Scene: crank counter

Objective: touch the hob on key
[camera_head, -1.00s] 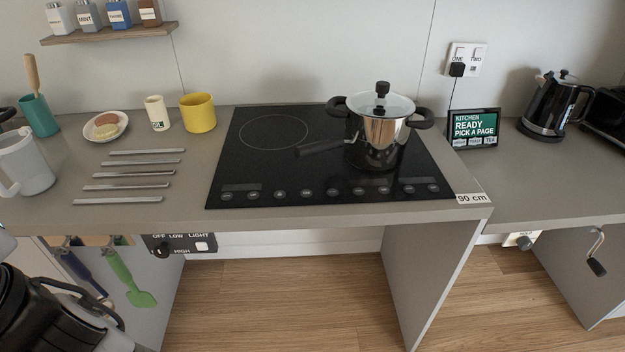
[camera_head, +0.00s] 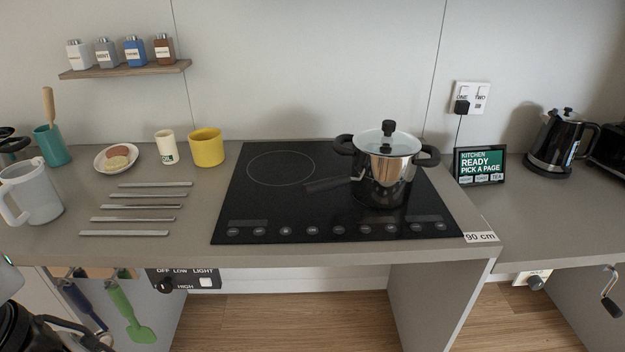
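The black glass hob (camera_head: 290,205) is set in the grey counter at the middle. A row of several small round touch keys (camera_head: 338,230) runs along its front edge. Their labels are too small to read surely, so I cannot tell which is the on key. No lit display is visible on the hob. A steel pot (camera_head: 385,180) with a glass lid and black handles stands on the right of the hob, behind the keys. Black and white parts of my arm show at the lower left corner, away from the hob. My gripper's fingertips are not in view.
A white jug (camera_head: 35,195), metal strips (camera_head: 141,206), a plate (camera_head: 103,161) and a yellow mug (camera_head: 206,148) stand left of the hob. A tablet (camera_head: 479,165) and black kettle (camera_head: 560,145) stand right. Utensils hang below the counter's front left. Space before the keys is clear.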

